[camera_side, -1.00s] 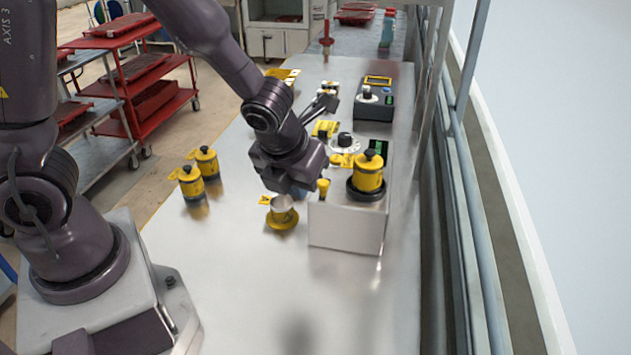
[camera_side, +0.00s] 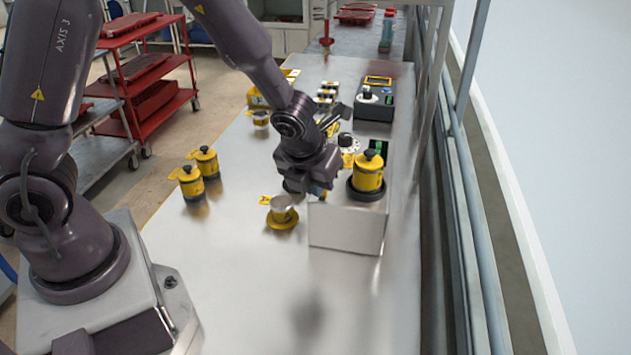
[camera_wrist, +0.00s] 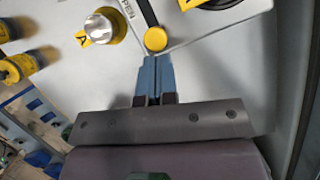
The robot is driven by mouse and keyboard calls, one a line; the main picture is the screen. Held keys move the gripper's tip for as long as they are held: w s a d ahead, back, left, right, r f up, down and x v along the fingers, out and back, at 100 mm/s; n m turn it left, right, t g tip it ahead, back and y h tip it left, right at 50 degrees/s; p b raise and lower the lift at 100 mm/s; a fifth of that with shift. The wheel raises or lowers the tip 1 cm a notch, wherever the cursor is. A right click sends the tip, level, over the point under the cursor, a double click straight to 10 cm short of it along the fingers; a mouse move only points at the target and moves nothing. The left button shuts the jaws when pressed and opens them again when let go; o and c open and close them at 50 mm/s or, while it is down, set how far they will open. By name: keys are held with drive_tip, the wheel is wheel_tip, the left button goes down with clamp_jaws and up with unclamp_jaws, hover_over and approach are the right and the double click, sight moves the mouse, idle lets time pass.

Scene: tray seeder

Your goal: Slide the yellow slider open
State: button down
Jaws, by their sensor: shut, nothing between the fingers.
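The yellow slider shows in the wrist view as a round yellow knob (camera_wrist: 156,39) at the near end of a dark slot on the pale top of the seeder box. In the side view my gripper and wrist cover it. My gripper (camera_wrist: 157,60) has its blue fingers closed together with nothing between them. The fingertips are right beside the knob, on its near side; I cannot tell whether they touch it. In the side view my gripper is low over the left edge of the box (camera_side: 345,230).
A metal cup on a yellow base (camera_side: 283,212) stands just left of the box. A yellow jar (camera_side: 368,172) sits on the box top, right of my gripper. Two yellow canisters (camera_side: 190,182) stand farther left. A dark control unit (camera_side: 378,100) is behind. The front bench is clear.

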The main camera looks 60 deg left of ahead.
drive_tip(key=w+a, duration=0.3)
idle(0.5)
